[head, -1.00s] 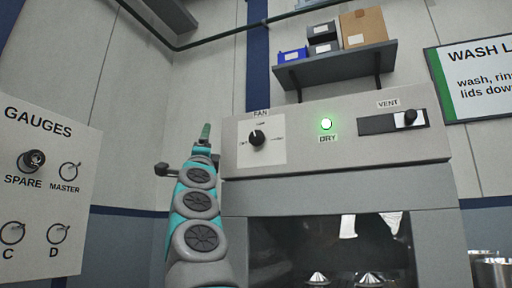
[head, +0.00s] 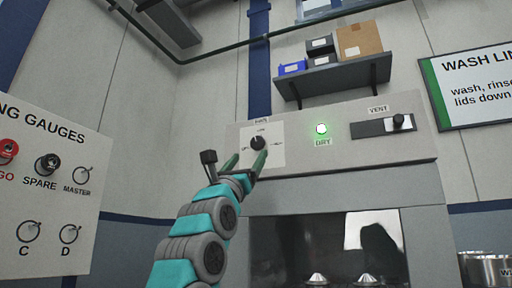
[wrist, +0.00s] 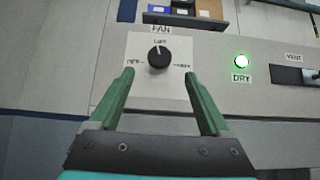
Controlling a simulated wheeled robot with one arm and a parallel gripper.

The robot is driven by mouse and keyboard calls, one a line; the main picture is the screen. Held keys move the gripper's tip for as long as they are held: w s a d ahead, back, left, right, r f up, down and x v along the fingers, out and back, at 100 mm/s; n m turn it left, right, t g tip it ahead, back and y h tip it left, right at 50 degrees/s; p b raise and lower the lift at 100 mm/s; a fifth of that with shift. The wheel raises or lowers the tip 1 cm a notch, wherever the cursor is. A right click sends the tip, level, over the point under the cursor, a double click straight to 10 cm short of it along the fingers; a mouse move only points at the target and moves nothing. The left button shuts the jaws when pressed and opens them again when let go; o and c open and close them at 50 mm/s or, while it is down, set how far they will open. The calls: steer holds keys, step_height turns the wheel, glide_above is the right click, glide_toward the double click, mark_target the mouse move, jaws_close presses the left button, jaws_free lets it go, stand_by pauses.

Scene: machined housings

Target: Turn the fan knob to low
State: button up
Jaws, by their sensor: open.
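The fan knob (head: 258,143) is a round black knob on a white plate labelled FAN, at the left of the dryer panel. In the wrist view the knob (wrist: 159,58) has small labels: OFF at left, what looks like LOW on top, HIGH at right. Its pale pointer mark looks roughly upward, toward the top label; the exact angle is hard to tell. My gripper (head: 247,160) is open and empty in front of the panel, just below the knob. In the wrist view my gripper (wrist: 159,73) has one green finger on each side below the knob, apart from it.
Right of the knob are a lit green DRY lamp (head: 321,129) and a VENT slider (head: 398,122). A shelf (head: 333,83) with bins and a box hangs above. A gauges board (head: 50,205) is at left. The dryer's dark window (head: 310,245) is below.

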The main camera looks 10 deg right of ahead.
mark_target(256, 145)
steer(key=p+x, duration=0.4)
steer(key=x, duration=0.2)
steer(key=shift+r+p, duration=0.2)
steer(key=shift+p, duration=0.1)
steer(key=shift+w+d+r+p, duration=0.3)
steer(key=shift+w+r+p, duration=0.05)
steer(key=shift+w+p, duration=0.1)
jaws_close()
